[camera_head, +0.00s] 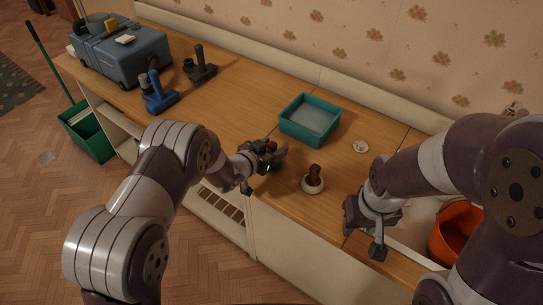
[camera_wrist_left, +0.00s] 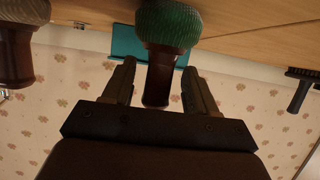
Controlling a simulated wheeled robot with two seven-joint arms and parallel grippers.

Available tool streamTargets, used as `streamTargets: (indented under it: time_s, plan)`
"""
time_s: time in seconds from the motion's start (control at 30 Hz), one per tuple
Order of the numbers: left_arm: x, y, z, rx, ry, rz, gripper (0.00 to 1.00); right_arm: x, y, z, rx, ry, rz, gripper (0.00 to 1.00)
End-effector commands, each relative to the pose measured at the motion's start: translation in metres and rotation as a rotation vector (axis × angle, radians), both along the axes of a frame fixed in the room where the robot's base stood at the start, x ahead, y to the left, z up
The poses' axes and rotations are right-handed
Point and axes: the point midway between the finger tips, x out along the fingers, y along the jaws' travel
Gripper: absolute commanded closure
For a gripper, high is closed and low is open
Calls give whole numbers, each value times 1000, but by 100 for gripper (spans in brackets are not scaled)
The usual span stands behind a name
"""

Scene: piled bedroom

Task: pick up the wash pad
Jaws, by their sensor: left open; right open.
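A round green pad (camera_wrist_left: 168,24) with an upright brown handle (camera_wrist_left: 157,78) stands on the counter in the left wrist view, which shows the scene upside down. My left gripper (camera_wrist_left: 160,68) is open, its fingers on either side of the handle, apart from it. In the head view my left gripper (camera_head: 272,160) largely hides this pad. A similar pale pad with a brown handle (camera_head: 314,175) stands to its right; it also shows in the left wrist view (camera_wrist_left: 15,50). I cannot tell which is the wash pad. My right gripper (camera_head: 366,228) is open and empty at the counter's front.
A teal tray (camera_head: 289,129) stands behind the pads. A small white disc (camera_head: 360,146) lies to its right. An orange bucket (camera_head: 440,247) is at the right. A blue case (camera_head: 118,65) and two brush-like tools (camera_head: 157,95) stand at the left. The counter's middle left is clear.

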Motion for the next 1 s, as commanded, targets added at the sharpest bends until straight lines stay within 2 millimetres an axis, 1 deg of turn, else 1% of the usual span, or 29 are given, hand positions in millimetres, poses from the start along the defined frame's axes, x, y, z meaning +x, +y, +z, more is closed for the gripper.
streamTargets:
  time_s: [0.07,0.1,0.17,0.2,0.23,0.27,0.53,0.63,0.77,0.87,0.93,1.0]
  plan:
    - [0,0,0,0,0,0,43,0,0,0,0,0,0,57]
    - [0,0,0,0,0,0,49,0,0,0,0,0,0,57]
    - [0,0,0,0,0,0,69,0,0,0,0,0,0,57]
    - [0,0,0,0,0,0,82,0,0,0,0,0,0,57]
    - [0,0,0,0,0,0,91,0,0,0,0,0,0,57]
    - [0,0,0,0,0,0,98,0,0,0,0,0,0,57]
    - [-1,0,0,1,1,0,99,0,0,0,0,0,0,57]
    - [0,0,5,0,0,0,99,0,0,0,0,0,0,57]
    - [0,1,22,0,-1,1,99,0,0,-1,0,0,0,57]
    - [0,0,43,0,-4,0,99,0,0,-1,0,0,0,57]
    - [2,-16,49,0,-3,-4,99,0,0,-5,0,0,0,57]
    - [4,-33,59,0,-3,-4,99,0,0,-8,0,0,0,57]
